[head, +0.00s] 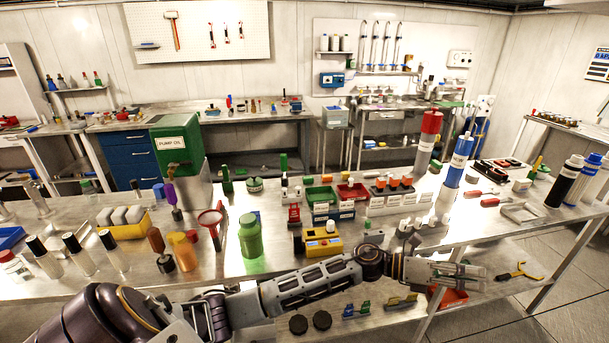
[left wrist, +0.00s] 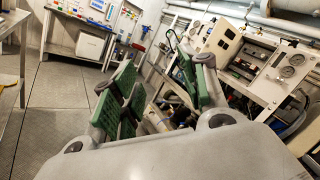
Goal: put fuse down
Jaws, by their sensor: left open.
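I cannot pick out a fuse for certain in either view. My right gripper is not in view.
The metal bench (head: 285,238) is crowded. A green bottle (head: 250,236), a yellow box (head: 322,242) and a red cylinder (head: 428,140) stand on it. Two black discs (head: 322,320) lie near the front. A yellow tool (head: 519,271) lies right of the gripper. Open floor shows at lower right.

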